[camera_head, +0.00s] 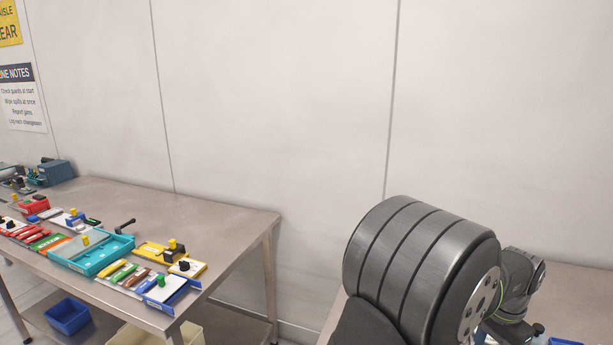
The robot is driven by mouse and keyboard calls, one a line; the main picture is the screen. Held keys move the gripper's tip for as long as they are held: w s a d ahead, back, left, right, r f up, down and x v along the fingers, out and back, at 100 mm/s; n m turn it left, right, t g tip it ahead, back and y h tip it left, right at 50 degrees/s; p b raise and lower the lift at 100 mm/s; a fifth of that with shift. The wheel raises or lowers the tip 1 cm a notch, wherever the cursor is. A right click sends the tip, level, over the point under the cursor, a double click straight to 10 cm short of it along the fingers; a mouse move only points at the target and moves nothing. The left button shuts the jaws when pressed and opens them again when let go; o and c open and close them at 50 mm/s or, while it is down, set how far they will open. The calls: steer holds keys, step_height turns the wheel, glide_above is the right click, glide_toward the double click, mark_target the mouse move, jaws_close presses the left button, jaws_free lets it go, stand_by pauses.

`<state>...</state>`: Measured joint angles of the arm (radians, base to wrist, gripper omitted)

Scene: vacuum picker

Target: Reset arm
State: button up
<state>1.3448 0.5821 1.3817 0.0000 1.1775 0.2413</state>
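My arm (425,265) fills the lower right of the head view. A large dark grey ribbed joint shows in front, with smaller dark links (522,285) behind it to the right. The arm runs out of the picture at the bottom. I cannot make out my gripper; its fingers are out of the picture or hidden behind the arm.
A metal table (225,215) stands at the left, holding a teal tray (118,258), coloured fixtures and several small parts. A blue bin (68,316) and a beige bin (190,335) sit below. Another table surface (590,292) lies behind my arm. A pale wall (280,100) closes the back.

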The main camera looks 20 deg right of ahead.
step_height(320, 180, down, 8)
steer(key=shift+r, duration=0.1)
stand_by(0.4)
step_height(320, 180, up, 17)
step_height(320, 180, down, 17)
steer(key=shift+f, duration=0.15)
steer(key=shift+r+n, duration=0.2)
steer(key=shift+n, duration=0.7)
steer(key=n, duration=0.5)
step_height(320, 180, up, 11)
steer(key=shift+r+n, duration=0.2)
steer(key=shift+n, duration=0.1)
steer(key=shift+o, duration=0.4)
